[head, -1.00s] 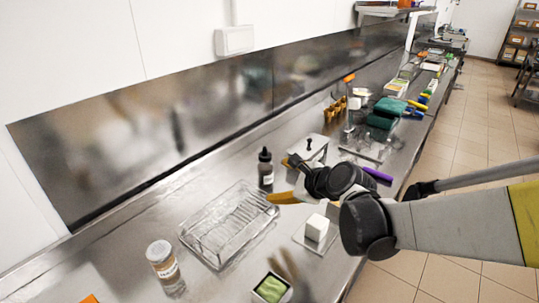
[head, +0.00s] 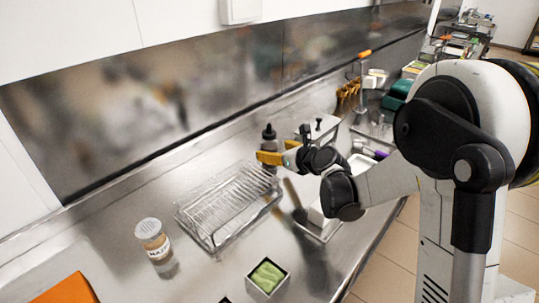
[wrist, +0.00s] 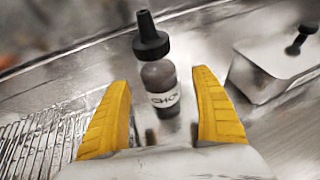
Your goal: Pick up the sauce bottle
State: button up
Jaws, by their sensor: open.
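The sauce bottle (wrist: 160,83) is dark, with a black nozzle cap and a white label whose visible letters read "CHO". It stands upright on the steel counter. In the head view its cap and neck (head: 268,133) show above my gripper, and its lower part is mostly hidden. My gripper (head: 277,157) is open, with yellow fingers. In the wrist view the fingers (wrist: 165,110) lie to the left and right of the bottle, with visible gaps on both sides. The bottle appears just beyond or between the fingertips; I cannot tell exactly which.
A wire rack (head: 222,208) lies left of the gripper. A lidded metal container (wrist: 275,65) with a black knob stands right of the bottle. A labelled jar (head: 152,242), a green-filled square container (head: 267,278) and an orange item (head: 62,290) are nearer. Bare counter lies between jar and rack.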

aim_at(273, 139)
jog(key=b+x, duration=0.1)
jog(key=x, duration=0.2)
jog(key=shift+w+a+f, duration=0.2)
jog(key=shift+f, duration=0.05)
jog(key=shift+s+r, duration=0.1)
jog(key=c, duration=1.3)
jog(key=shift+o, duration=0.2)
notch_tip(273, 139, up, 4)
jog(key=p, duration=0.2)
jog(key=shift+r+p, duration=0.15)
jog(key=shift+p, duration=0.15)
jog(key=s+d+r+p, duration=0.4)
jog(key=s+d+r, duration=0.2)
jog(key=d, duration=0.4)
jog(key=shift+r, duration=0.35)
jog(key=shift+w+d, duration=0.1)
